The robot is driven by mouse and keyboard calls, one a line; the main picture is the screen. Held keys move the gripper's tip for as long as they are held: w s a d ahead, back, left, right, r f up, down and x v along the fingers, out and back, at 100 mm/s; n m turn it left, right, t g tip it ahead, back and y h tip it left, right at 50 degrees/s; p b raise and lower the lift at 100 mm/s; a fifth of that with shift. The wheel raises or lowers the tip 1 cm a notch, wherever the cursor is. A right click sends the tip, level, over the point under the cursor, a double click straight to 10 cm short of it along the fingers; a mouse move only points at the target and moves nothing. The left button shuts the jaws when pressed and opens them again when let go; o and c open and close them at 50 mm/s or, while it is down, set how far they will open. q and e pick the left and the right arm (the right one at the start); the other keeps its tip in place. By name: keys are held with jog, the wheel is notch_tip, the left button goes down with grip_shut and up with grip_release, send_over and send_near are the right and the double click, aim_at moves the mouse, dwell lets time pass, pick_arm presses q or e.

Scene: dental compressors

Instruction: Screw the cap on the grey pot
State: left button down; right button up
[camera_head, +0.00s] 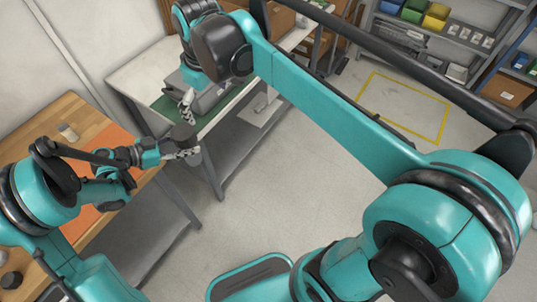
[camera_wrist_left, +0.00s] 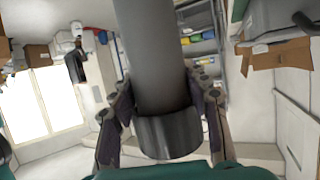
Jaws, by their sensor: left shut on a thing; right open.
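My left gripper (camera_head: 178,151) is shut on the grey pot (camera_head: 191,158), held in the air off the wooden table's edge. In the left wrist view the pot (camera_wrist_left: 153,60) is a long grey cylinder between the two fingers (camera_wrist_left: 168,115). A dark, shiny round piece (camera_wrist_left: 168,137) is at its near end; it shows as a dark top in the head view (camera_head: 183,133). I cannot tell whether this is the cap or part of the pot, nor any threading. My right gripper (camera_head: 187,104) is open and empty above the bench, just beyond the pot.
A wooden table (camera_head: 60,112) with an orange mat (camera_head: 112,137) is at the left, with a pale jar (camera_head: 68,131) and a dark round piece (camera_head: 12,280). A white bench (camera_head: 135,75) with a green mat (camera_head: 225,115) stands behind the grippers. Open floor lies right.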

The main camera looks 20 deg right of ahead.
jog(key=s+d+f+m+t, duration=0.4)
jog(key=s+d+f+m, duration=0.2)
jog(key=s+d+f, duration=0.4)
jog(key=s+f, duration=0.2)
jog(key=s, duration=0.2)
jog(key=shift+s+m+t+h, duration=0.2)
jog(key=shift+m+t+h, duration=0.1)
jog(key=shift+m, duration=0.1)
pick_arm(q)
jog(key=shift+a, duration=0.1)
pick_arm(e)
jog(key=shift+d, duration=0.1)
